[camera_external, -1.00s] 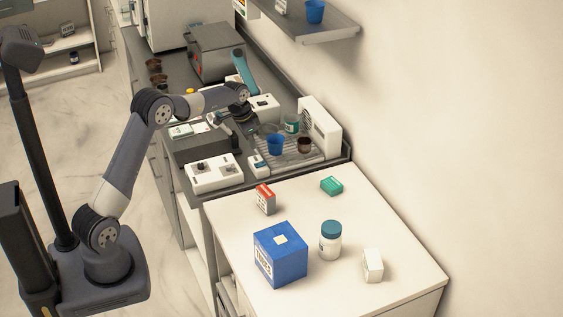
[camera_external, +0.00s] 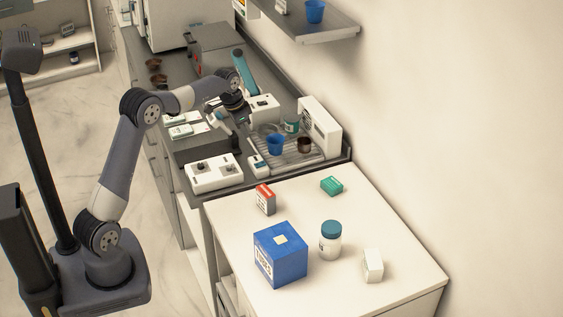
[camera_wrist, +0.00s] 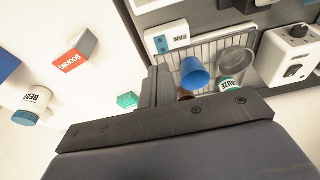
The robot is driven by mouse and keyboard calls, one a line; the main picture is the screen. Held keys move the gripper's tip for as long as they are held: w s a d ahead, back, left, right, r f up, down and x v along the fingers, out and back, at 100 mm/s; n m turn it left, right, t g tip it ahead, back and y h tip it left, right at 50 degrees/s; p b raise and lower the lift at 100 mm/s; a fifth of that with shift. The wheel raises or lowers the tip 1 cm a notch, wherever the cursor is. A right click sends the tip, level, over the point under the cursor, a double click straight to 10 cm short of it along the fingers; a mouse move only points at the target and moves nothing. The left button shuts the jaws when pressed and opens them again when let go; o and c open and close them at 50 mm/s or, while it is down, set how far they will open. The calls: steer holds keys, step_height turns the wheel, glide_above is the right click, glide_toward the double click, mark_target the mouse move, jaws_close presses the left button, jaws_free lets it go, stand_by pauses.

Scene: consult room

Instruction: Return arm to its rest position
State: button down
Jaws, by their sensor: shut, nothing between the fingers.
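My gripper (camera_wrist: 150,88) shows in the wrist view as a dark bar with its fingers together, and nothing is between them. In the external view my arm reaches out from its base, bent at the elbow, with its wrist over the grey counter (camera_external: 183,152). The gripper hangs above the counter to the left of the wire tray (camera_external: 302,152), and its fingertips are hard to make out there. It holds none of the objects around it.
A blue cup (camera_external: 276,145) and a brown cup (camera_external: 304,145) stand at the tray. A white socket box (camera_external: 213,174) lies nearby. The white table carries a blue box (camera_external: 280,255), a teal-lidded jar (camera_external: 330,242) and small boxes. A shelf (camera_external: 335,35) juts from the wall.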

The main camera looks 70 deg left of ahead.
glide_above(256, 165)
steer(key=x, duration=0.2)
steer(key=s+x, duration=0.1)
steer(key=x, duration=0.4)
steer(key=shift+s+f+p, duration=0.35)
steer(key=shift+f, duration=0.1)
steer(key=shift+b, duration=0.9)
steer(key=shift+f+b, duration=0.1)
steer(key=shift+b, duration=0.4)
steer(key=v, duration=0.7)
steer(key=shift+w, duration=0.1)
steer(key=x, duration=0.6)
steer(key=shift+p, duration=1.75)
